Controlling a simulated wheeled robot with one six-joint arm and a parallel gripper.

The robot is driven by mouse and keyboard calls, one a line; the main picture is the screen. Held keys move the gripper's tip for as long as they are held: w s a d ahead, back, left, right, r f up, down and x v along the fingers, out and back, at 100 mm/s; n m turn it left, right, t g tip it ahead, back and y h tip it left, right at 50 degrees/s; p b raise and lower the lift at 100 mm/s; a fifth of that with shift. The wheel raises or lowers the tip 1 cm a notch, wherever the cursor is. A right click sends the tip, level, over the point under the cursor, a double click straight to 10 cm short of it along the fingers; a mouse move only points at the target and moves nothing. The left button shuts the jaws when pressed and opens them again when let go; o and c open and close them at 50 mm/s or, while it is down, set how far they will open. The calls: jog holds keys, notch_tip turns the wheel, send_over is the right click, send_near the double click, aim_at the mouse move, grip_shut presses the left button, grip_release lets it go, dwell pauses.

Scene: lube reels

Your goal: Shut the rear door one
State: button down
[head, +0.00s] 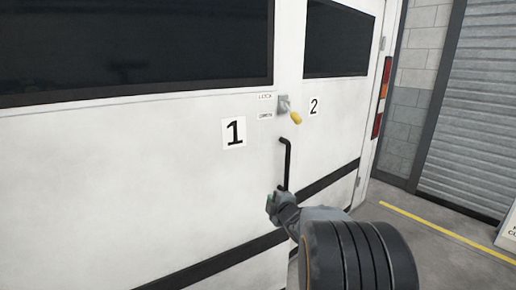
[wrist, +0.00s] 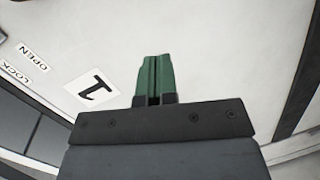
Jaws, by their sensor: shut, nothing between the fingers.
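Rear door one (head: 180,160) is the white panel on the left, with a "1" sign and a dark window. It looks about flush with door two (head: 330,125) on the right; I cannot tell if a small gap is left. A latch with a yellow-tipped lever (head: 291,109) sits near the seam, and a black bar handle (head: 287,163) is below it. My gripper (head: 271,204) is in front of door one by the handle's lower end. In the wrist view its green fingers (wrist: 153,77) are together and empty, against the white panel; contact is unclear.
The "1" sign (wrist: 92,93) shows upside down in the wrist view, with small OPEN and LOCK labels to its left. A grey roller shutter (head: 470,110) and a block wall stand at the right.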

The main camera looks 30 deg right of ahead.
notch_tip(320, 180, up, 5)
jog(key=d+n+t+y+p, duration=0.2)
jog(key=n+p, duration=0.1)
jog(key=n, duration=0.1)
jog(key=p, duration=0.2)
send_near(255, 166)
jog(key=shift+y, duration=0.3)
jog(key=w, duration=0.7)
jog(key=shift+w, duration=0.3)
